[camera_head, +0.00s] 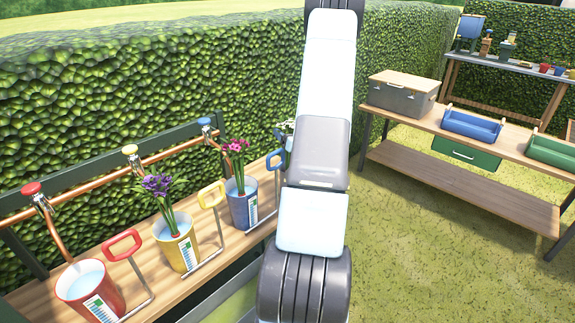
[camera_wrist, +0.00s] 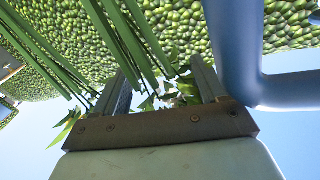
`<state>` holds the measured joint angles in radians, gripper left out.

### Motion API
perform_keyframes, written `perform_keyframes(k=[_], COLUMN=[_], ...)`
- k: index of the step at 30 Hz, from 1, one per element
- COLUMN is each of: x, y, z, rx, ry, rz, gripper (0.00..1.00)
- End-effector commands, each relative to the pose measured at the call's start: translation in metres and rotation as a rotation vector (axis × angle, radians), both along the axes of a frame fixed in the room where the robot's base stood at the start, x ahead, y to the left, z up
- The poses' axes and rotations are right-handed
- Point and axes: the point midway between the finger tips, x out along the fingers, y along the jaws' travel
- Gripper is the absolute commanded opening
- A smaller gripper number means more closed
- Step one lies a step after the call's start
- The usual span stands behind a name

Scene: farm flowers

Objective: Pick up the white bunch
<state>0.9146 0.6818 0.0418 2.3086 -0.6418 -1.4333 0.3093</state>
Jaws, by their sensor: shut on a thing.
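The white bunch (camera_head: 287,127) shows only as a small patch of pale flowers at the left edge of my arm in the head view; my arm hides the rest. My gripper is hidden behind my arm in the head view.
A blue pipe-like part (camera_wrist: 240,60) stands close to the right finger. On the bench are a red bucket (camera_head: 85,290) with water, a yellow bucket (camera_head: 178,248) with purple flowers and a blue bucket (camera_head: 240,210) with pink flowers.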

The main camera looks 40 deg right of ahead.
Motion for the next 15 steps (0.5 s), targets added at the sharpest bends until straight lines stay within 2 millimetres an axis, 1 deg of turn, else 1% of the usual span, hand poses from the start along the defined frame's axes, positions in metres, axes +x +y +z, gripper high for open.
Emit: perform_keyframes(k=[1, 2, 9, 11, 12, 13, 15], x=[0.0000, 0.0000, 0.0000, 0.0001, 0.0001, 0.0001, 0.0001], y=[0.0000, 0.0000, 0.0001, 0.0001, 0.0001, 0.0001, 0.0001], z=[0.0000, 0.0000, 0.0000, 0.0003, 0.0003, 0.0003, 0.0003], rx=[0.000, 0.000, 0.000, 0.000, 0.000, 0.000, 0.000], ry=[0.000, 0.000, 0.000, -0.001, -0.001, -0.001, -0.001], rz=[0.000, 0.000, 0.000, 0.000, 0.001, 0.001, 0.001], gripper=[0.42, 0.39, 0.16, 0.12, 0.06, 0.04, 0.03])
